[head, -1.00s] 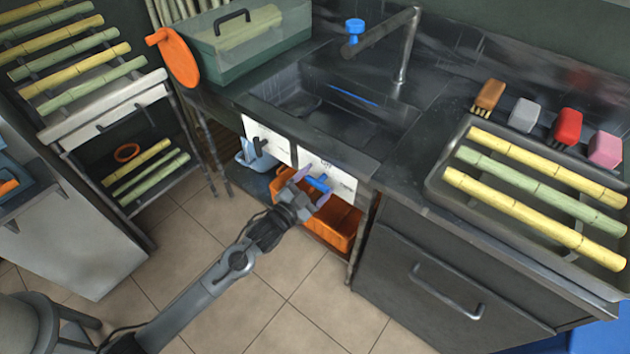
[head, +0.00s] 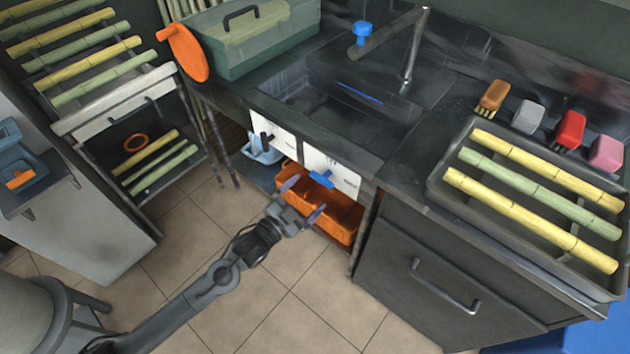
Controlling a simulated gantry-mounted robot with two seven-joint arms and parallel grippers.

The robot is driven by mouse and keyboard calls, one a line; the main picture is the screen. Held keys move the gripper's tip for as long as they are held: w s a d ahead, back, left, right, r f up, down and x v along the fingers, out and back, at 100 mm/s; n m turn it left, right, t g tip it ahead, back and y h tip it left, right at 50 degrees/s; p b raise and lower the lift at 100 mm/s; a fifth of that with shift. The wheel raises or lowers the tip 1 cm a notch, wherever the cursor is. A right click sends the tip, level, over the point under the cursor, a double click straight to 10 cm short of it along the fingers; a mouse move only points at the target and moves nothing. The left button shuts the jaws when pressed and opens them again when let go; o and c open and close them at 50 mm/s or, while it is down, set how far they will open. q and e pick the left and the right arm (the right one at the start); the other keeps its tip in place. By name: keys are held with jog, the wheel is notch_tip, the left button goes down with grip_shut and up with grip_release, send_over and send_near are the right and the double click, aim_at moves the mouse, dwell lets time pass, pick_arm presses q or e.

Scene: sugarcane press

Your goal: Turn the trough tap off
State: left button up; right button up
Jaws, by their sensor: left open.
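A blue tap handle (head: 321,178) sits on the right white panel (head: 345,172) under the sink's front edge. It lies crosswise, tilted slightly down to the right. A dark handle (head: 266,138) sits on the left white panel (head: 282,128). The panels' lettering is too small to read. My left gripper (head: 303,198) is open and empty, just below and in front of the blue handle, apart from it. A second blue knob (head: 362,32) is by the sink spout (head: 385,38). I cannot tell from labels which one is the trough tap. My right gripper is not in view.
An orange bin (head: 340,216) stands on the shelf below the panels, close behind my left gripper. A blue jug-like thing (head: 262,150) is left of it. A tray of cane (head: 455,202) lies on the right counter. The tiled floor in front is clear.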

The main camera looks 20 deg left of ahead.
pick_arm(q)
jog(key=shift+p+v, duration=0.5)
jog(key=shift+v, duration=1.5)
